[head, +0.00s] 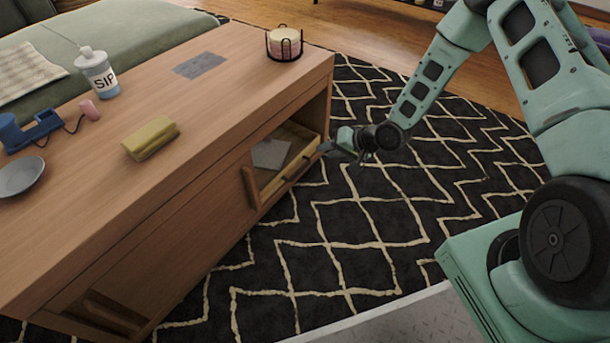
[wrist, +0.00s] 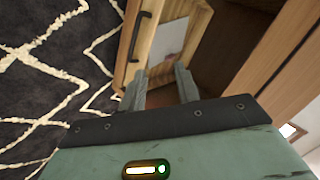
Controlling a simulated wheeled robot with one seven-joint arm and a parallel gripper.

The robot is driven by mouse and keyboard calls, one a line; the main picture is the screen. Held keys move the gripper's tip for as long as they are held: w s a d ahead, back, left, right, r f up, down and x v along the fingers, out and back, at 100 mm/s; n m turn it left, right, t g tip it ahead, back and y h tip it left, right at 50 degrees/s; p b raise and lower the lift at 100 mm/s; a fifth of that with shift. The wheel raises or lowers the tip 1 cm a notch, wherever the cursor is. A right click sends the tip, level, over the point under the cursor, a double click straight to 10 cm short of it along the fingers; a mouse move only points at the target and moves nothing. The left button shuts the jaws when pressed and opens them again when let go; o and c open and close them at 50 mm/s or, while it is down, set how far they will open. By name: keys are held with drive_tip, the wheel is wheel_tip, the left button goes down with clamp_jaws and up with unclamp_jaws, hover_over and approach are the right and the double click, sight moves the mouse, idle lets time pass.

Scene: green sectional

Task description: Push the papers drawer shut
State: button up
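The papers drawer (head: 301,163) stands partly out of the right end of the wooden table's long side. It is light wood with a dark bar handle, and a grey-white paper (head: 270,153) lies in it. My gripper (head: 328,147) is at the drawer's outer right corner. In the wrist view the two fingers of my gripper (wrist: 160,88) are apart with nothing between them. The drawer (wrist: 155,50), its handle (wrist: 140,34) and the paper (wrist: 172,42) are just beyond the fingertips. I cannot tell whether a finger touches the drawer.
The wooden table (head: 215,120) carries a yellow block (head: 150,138), a soap bottle (head: 97,75), a candle in a wire holder (head: 284,44) and a grey dish (head: 20,176). A green sofa (head: 130,35) is behind. The patterned rug (head: 370,220) before the drawer is clear.

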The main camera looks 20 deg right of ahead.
drive_tip(key=s+d+f+m+t+y+b, duration=0.1)
drive_tip(key=s+d+f+m+t, duration=0.25)
drive_tip(key=f, duration=0.35)
drive_tip(key=s+d+f+m+t+y+b, duration=0.1)
drive_tip(key=s+d+f+m+t+b, duration=0.1)
drive_tip(key=f+m, duration=0.35)
drive_tip(key=shift+n, duration=0.9)
drive_tip(key=b+x, duration=0.2)
drive_tip(key=x, duration=0.3)
drive_tip(key=b+x, duration=0.3)
drive_tip(key=x, duration=0.2)
drive_tip(key=f+b+x, duration=0.1)
drive_tip(key=b+x, duration=0.1)
drive_tip(key=x, duration=0.4)
drive_tip(key=shift+s, duration=0.15)
drive_tip(key=shift+b+x, duration=0.55)
drive_tip(key=shift+x, duration=0.35)
drive_tip(key=shift+r, duration=0.3)
clamp_jaws()
